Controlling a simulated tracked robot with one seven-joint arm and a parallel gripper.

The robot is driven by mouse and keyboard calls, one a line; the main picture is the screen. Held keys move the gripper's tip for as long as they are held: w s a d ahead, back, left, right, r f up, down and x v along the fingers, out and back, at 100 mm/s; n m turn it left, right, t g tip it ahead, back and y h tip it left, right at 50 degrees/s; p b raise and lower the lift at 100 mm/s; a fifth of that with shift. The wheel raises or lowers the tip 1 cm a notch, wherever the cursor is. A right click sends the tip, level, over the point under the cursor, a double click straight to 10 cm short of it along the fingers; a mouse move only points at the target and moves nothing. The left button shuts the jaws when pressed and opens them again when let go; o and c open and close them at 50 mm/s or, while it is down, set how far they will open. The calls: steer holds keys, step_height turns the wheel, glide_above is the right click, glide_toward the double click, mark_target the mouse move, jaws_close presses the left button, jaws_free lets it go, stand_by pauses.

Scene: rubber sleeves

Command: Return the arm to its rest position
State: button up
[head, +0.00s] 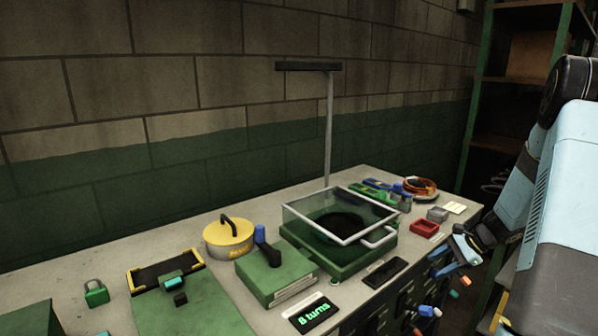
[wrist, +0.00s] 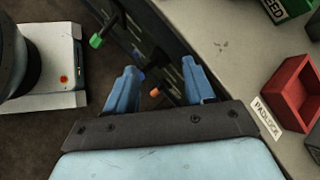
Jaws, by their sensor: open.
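My gripper (head: 456,258) hangs at the right, beside the front edge of the workbench, at the end of my blue arm. In the wrist view my gripper (wrist: 160,84) points downward with its two blue fingers spread wide apart. Nothing is between the fingers except the view of the cabinet front and floor below. The gripper holds nothing and appears apart from the bench. The upper part of my arm is cut off by the right edge of the head view.
The bench (head: 215,275) carries a clear-lidded green box (head: 335,255), a yellow pot (head: 228,238), a green lever box (head: 275,278) and a red tray (head: 424,229). Coloured knobs (head: 430,311) stick out from the bench front near my gripper. A shelf rack (head: 505,100) stands behind.

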steer(key=s+a+r+n+h, duration=0.25)
steer(key=s+a+r, duration=0.2)
steer(key=r, duration=0.25)
steer(key=s+a+r+n+h, duration=0.1)
steer(key=s+a+r+n, duration=0.2)
steer(key=a+r, duration=0.3)
steer(key=s+a+r+n+h, duration=0.1)
steer(key=s+a+r+n, duration=0.2)
steer(key=r, duration=0.5)
steer(key=s+a+r+n+t+h, duration=0.1)
steer(key=s+a+r+n, duration=0.1)
steer(key=s, duration=0.7)
steer(key=s+a+r+n+t+h, duration=0.2)
steer(key=s+a+r+n, duration=0.1)
steer(key=s+r+n, duration=0.2)
steer(key=shift+s+a+r, duration=0.35)
steer(key=shift+s+r, duration=0.85)
steer(key=shift+s, duration=0.85)
steer(key=shift+n+h, duration=0.25)
